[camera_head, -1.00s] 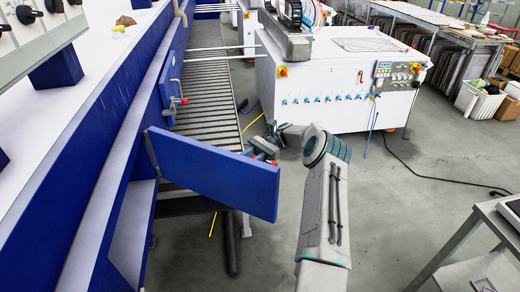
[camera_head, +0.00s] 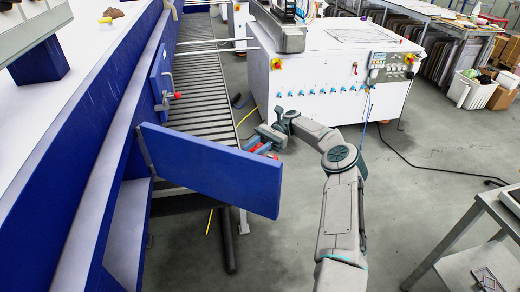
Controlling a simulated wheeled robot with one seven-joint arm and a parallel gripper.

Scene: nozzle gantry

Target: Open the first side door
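The first side door is a blue panel (camera_head: 208,172) on the left blue machine. It stands swung open, sticking out from the machine side across the front of the roller bed. A red handle part (camera_head: 264,149) shows behind its far upper right edge. My gripper (camera_head: 266,139) is at that handle, just beyond the door's top right corner. Its fingers are small and partly hidden by the door, so I cannot tell whether they are open or shut or touching the handle. My arm reaches forward from the lower right.
A second blue door (camera_head: 158,75) with a red-tipped handle (camera_head: 176,95) is farther along the machine and looks closed. A roller conveyor (camera_head: 208,85) runs beside it. A white cabinet (camera_head: 330,95) stands ahead. A grey table (camera_head: 492,215) is at right; floor between is mostly clear.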

